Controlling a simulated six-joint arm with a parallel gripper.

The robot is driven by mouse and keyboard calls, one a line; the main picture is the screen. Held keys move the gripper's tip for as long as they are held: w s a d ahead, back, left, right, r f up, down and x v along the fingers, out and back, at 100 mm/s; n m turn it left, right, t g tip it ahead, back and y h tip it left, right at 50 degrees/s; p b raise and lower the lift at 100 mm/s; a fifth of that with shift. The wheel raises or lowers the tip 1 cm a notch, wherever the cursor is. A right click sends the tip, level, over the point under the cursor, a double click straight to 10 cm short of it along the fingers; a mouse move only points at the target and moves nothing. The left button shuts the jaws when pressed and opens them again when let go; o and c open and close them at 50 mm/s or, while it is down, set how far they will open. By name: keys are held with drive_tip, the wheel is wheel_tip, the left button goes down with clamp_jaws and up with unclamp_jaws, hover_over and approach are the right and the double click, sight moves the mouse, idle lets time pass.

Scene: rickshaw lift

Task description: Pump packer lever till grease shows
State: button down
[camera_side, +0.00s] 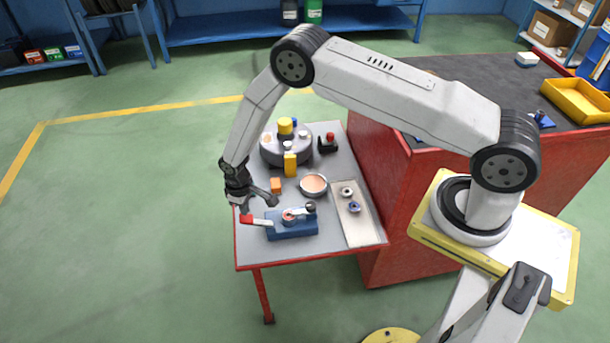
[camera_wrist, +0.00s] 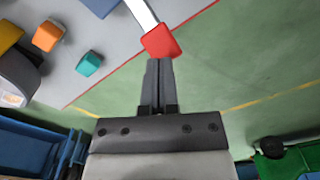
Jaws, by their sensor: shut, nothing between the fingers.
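The packer (camera_side: 292,225) is a blue block near the front edge of the small grey table. Its lever is a pale bar with a red tip (camera_side: 246,219), sticking out to the left towards the table's edge. In the wrist view the red lever tip (camera_wrist: 162,41) lies just beyond my fingertips, with the pale bar (camera_wrist: 142,12) behind it. My gripper (camera_side: 241,207) is shut and empty, pointing down at the lever's end. The shut fingers also show in the wrist view (camera_wrist: 158,64). I cannot tell whether they touch the red tip. No grease is clearly visible.
A grey round housing (camera_side: 272,153) with yellow parts stands at the table's back. An orange block (camera_side: 276,185), a copper-coloured dish (camera_side: 314,184) and a pale tray (camera_side: 361,229) with small rings lie nearby. A teal block (camera_wrist: 89,63) shows in the wrist view. A red bench stands right.

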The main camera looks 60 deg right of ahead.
sight(247, 218)
drive_tip(key=shift+f, duration=0.45)
drive_tip(key=shift+f, duration=1.2)
drive_tip(key=shift+s+f, duration=0.1)
drive_tip(key=shift+f, duration=0.75)
drive_tip(key=shift+r, duration=4.35)
